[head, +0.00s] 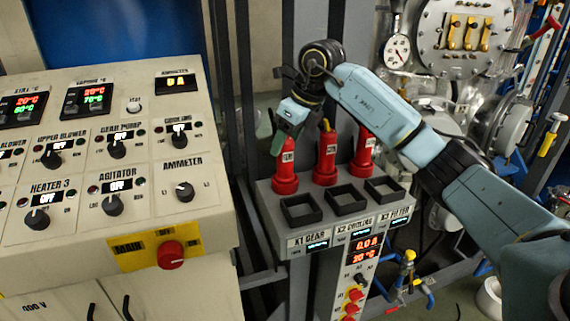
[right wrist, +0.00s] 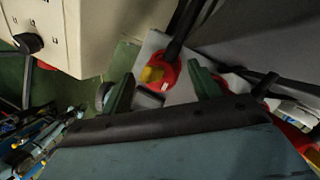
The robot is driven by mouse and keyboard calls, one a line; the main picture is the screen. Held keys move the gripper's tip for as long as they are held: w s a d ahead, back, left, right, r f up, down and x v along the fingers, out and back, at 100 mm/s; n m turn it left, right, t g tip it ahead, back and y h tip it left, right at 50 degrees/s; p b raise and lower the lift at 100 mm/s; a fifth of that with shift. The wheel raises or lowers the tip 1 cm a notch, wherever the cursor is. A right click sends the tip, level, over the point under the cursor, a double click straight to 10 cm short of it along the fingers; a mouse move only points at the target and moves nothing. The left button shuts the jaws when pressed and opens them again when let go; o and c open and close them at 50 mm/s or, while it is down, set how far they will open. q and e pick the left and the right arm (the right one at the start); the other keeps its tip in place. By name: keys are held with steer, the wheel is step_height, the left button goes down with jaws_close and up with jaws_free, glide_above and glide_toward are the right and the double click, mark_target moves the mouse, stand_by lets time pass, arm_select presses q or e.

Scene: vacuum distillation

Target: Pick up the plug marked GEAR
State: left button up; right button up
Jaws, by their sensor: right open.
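Three red plugs stand upright in a row at the back of a grey socket box (head: 270,229). The leftmost plug (head: 286,183) stands behind the socket labelled X1 GEAR (head: 301,209); the writing on its own white tag is too small to read. My right gripper (head: 284,138) is at the top of this plug, pointing down, and hides its upper end. In the right wrist view, a red plug (right wrist: 167,83) with a yellow top shows between and beyond the two green fingertips, which are apart and do not visibly grip it. My left gripper is out of view.
The middle plug (head: 326,158) and right plug (head: 363,152) stand close on the right. Empty black square sockets lie in front. A control panel (head: 140,215) with knobs and a red emergency button (head: 171,254) stands left. Grey frame posts rise behind.

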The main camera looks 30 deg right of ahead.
mark_target(285, 164)
steer(key=shift+x, duration=1.45)
steer(key=shift+r, duration=0.1)
jaws_close()
